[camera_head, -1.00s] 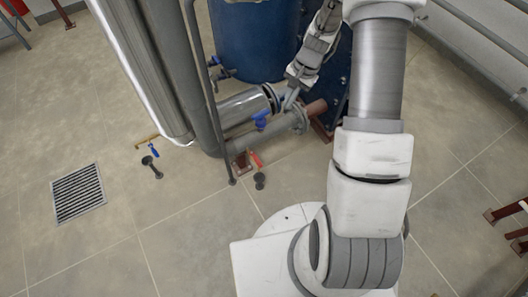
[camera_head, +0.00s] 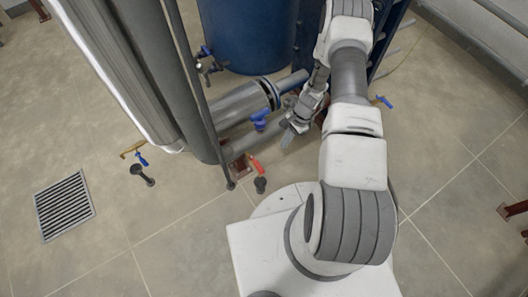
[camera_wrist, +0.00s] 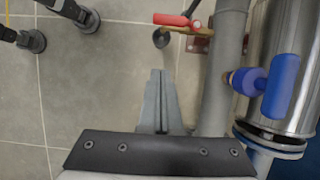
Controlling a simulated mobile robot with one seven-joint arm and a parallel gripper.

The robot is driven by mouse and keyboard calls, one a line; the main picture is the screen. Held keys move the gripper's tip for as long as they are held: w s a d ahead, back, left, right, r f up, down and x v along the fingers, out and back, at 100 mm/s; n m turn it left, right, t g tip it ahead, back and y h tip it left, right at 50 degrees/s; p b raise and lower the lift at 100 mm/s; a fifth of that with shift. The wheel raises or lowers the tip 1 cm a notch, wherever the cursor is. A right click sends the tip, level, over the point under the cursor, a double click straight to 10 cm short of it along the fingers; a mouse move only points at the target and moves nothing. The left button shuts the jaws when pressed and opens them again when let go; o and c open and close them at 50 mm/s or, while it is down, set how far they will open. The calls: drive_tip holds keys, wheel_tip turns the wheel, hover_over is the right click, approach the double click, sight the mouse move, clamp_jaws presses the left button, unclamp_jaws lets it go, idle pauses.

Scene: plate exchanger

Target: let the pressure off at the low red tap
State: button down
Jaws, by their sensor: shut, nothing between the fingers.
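The low red tap (camera_head: 256,165) has a red lever and sits near the floor at the foot of the grey pipe in the head view. In the wrist view its red lever (camera_wrist: 172,19) lies near the top edge, on a brass body, above a black drain cup (camera_wrist: 161,38). My gripper (camera_head: 287,138) is to the right of the tap and above it, apart from it. In the wrist view my gripper's fingers (camera_wrist: 160,76) are together with nothing between them, pointing towards the tap, with floor showing between.
A blue-handled valve (camera_head: 261,121) sits on the piping close to my gripper; it also shows in the wrist view (camera_wrist: 280,85). The large grey pipe (camera_wrist: 224,70) runs beside the fingers. Another blue tap (camera_head: 142,159) stands left. Floor in front is clear.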

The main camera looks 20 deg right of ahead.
sight(257, 164)
drive_tip(key=s+a+f+b, duration=0.1)
drive_tip(key=a+f+b, duration=0.3)
drive_tip(key=a+f, duration=0.3)
wheel_tip(257, 164, down, 3)
drive_tip(key=shift+s+a+r, duration=0.1)
drive_tip(key=shift+s+a, duration=0.1)
drive_tip(key=shift+s, duration=0.15)
